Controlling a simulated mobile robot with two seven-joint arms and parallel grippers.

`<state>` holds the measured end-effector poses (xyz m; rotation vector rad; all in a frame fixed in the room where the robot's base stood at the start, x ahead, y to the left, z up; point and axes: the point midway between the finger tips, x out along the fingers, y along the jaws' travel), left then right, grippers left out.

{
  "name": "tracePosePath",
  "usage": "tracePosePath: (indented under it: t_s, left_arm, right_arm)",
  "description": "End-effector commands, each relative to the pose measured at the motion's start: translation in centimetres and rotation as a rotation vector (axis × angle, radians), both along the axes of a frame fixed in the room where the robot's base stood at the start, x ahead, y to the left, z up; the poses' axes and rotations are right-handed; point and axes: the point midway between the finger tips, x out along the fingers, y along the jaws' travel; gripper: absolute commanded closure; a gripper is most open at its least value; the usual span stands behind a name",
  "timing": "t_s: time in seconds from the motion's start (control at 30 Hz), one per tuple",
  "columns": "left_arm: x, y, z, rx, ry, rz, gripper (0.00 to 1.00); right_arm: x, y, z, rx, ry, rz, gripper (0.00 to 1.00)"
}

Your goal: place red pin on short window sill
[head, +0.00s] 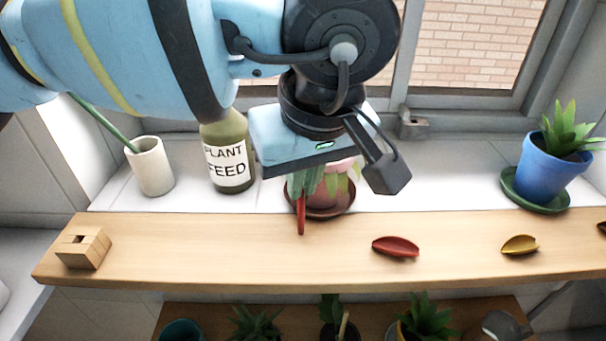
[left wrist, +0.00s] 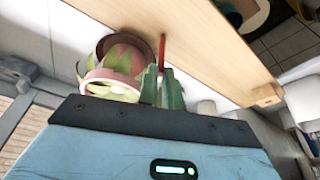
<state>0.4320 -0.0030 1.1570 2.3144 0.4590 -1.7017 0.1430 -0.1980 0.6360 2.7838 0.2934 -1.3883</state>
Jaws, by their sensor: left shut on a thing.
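The red pin (head: 301,214) is a thin red stick pointing down from my left gripper (head: 300,186). The gripper's green fingers are shut on its upper part, which they hide. In the head view its lower tip shows against the back edge of the wooden sill board (head: 200,240); I cannot tell whether it touches. In the left wrist view the pin (left wrist: 162,46) sticks out beyond the fingertips (left wrist: 162,78), in front of the wooden board (left wrist: 205,50). A white tiled sill (head: 450,190) lies behind the board. My right gripper is not in view.
A pink plant pot (head: 335,192) stands just behind the pin. A plant feed bottle (head: 230,155) and white cup (head: 152,166) are left, a blue pot (head: 548,172) right.

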Motion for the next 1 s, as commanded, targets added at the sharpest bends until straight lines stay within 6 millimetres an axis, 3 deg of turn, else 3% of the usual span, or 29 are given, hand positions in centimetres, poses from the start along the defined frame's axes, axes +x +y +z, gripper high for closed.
tracePosePath:
  t_s: [0.07, 0.1, 0.27, 0.67, 1.0]
  left_arm:
    - [0.0, 0.0, -0.3, 0.001, 0.001, -0.001, 1.00]
    - [0.0, 0.0, -0.3, 0.000, 0.001, 0.000, 0.91]
    - [0.0, 0.0, -0.3, 0.000, 0.001, 0.000, 0.71]
    - [-0.1, -0.1, 0.6, -0.001, 0.000, 0.000, 0.71]
    - [-1.8, -0.8, 6.6, -0.001, -0.002, -0.001, 0.71]
  right_arm:
    - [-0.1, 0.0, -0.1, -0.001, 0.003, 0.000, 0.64]
    - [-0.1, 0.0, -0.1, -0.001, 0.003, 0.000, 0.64]
    - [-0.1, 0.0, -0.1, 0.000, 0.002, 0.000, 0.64]
    - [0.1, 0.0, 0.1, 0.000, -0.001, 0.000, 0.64]
    - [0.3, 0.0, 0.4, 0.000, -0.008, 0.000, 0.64]
